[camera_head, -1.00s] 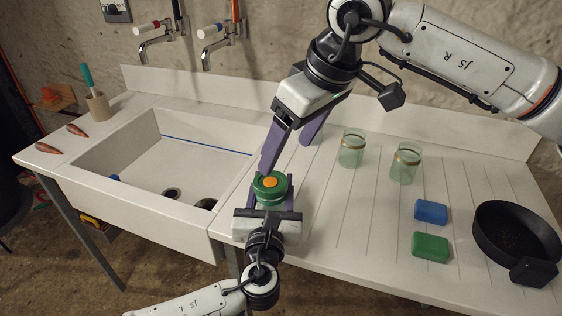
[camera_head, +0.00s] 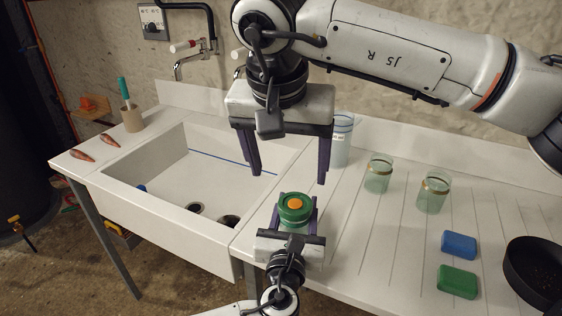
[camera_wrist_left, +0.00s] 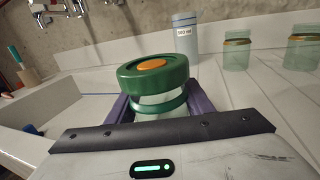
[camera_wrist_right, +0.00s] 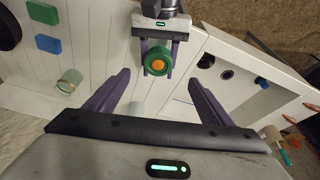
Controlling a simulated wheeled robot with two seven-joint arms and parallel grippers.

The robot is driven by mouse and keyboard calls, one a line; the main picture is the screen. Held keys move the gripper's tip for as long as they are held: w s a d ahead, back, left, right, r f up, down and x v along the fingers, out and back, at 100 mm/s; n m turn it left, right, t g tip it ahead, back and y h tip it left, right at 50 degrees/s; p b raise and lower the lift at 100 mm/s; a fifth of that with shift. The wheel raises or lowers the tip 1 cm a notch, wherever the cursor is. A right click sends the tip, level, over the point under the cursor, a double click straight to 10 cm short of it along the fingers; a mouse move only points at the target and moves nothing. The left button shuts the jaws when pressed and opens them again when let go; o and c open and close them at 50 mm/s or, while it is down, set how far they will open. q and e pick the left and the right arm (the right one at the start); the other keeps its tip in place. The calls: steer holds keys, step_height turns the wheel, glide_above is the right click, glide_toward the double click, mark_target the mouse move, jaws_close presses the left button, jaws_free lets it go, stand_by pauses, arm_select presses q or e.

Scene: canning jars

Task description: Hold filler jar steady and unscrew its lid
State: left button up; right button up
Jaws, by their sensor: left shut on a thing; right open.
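The filler jar (camera_head: 294,224) stands upright on the drainboard beside the sink, its green lid (camera_head: 287,211) with an orange centre in place. In the left wrist view the lid (camera_wrist_left: 151,76) sits on the jar above a green collar. My left gripper (camera_head: 297,209) is shut on the jar's body from the front, one finger on each side. My right gripper (camera_head: 288,180) is open and empty, pointing down above and behind the jar. In the right wrist view the lid (camera_wrist_right: 157,62) lies beyond the spread fingers, apart from them.
Two open glass jars (camera_head: 378,174) (camera_head: 432,192) stand to the right. A clear measuring cylinder (camera_head: 342,140) stands behind. Blue (camera_head: 459,245) and green (camera_head: 457,281) blocks and a black pan (camera_head: 538,274) lie at the right. The sink (camera_head: 205,180) opens at the left.

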mark_target(295, 205)
steer(key=w+f+m, duration=0.1)
steer(key=f, duration=0.2)
steer(key=w+f+m, duration=0.1)
steer(key=f, duration=0.3)
steer(key=w+d+f+m+h, duration=0.1)
steer(key=f, duration=0.2)
steer(key=shift+w+f, duration=0.35)
steer(key=shift+w, duration=0.05)
steer(key=c, duration=1.3)
steer(key=shift+o, duration=0.2)
steer(key=n, duration=0.1)
steer(key=n+y, duration=0.1)
steer(key=n, duration=0.2)
steer(key=shift+d+t, duration=0.3)
steer(key=shift+t, duration=0.1)
steer(key=shift+a, duration=0.15)
steer(key=shift+r, duration=0.15)
steer(key=shift+r, duration=1.15)
